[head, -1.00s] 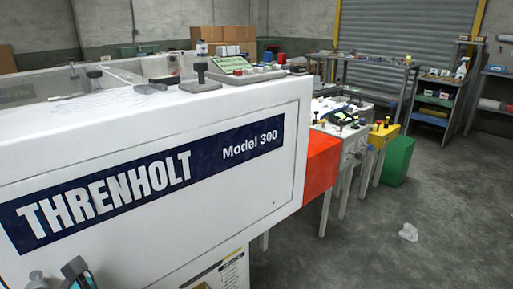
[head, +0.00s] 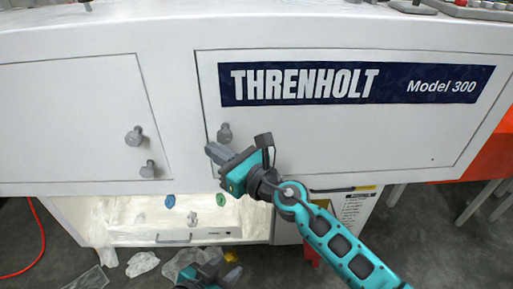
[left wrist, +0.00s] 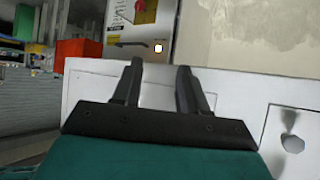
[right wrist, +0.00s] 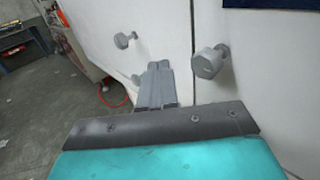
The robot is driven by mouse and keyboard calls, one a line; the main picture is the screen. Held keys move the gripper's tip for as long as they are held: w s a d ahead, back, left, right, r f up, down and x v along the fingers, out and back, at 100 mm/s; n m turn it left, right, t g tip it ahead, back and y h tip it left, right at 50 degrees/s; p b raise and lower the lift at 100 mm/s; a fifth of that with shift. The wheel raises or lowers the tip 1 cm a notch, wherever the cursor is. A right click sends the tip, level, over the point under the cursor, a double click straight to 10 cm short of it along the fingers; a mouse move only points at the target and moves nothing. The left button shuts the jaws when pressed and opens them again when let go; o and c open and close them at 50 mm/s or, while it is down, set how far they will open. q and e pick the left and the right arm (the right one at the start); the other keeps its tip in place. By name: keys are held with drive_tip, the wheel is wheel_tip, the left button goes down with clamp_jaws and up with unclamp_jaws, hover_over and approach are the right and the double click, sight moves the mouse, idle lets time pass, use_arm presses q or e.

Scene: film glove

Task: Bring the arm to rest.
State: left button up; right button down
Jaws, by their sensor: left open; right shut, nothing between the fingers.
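My right gripper (head: 213,152) comes in from the lower right in the head view. It is shut and empty, in front of the white machine (head: 330,135) and close below a grey knob (head: 224,131) on its right panel. In the right wrist view its two fingers (right wrist: 159,68) lie together, with the grey knob (right wrist: 208,63) to their right. Whether it touches the machine cannot be told. My left gripper (head: 208,268) is low at the bottom edge of the head view, partly cut off. In the left wrist view its fingers (left wrist: 160,70) stand apart with nothing between them.
Two more grey knobs (head: 134,136) are on the machine's left panel. Below is an open, lit compartment (head: 190,217) with crumpled clear film (head: 142,263) on the floor before it. A red hose (head: 38,245) lies at left. Grey floor is free at left.

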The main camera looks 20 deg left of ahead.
drive_tip(key=s+d+p, duration=0.3)
drive_tip(key=s+p, duration=0.1)
drive_tip(key=s, duration=0.5)
drive_tip(key=shift+s+d, duration=0.2)
drive_tip(key=shift+d, duration=0.05)
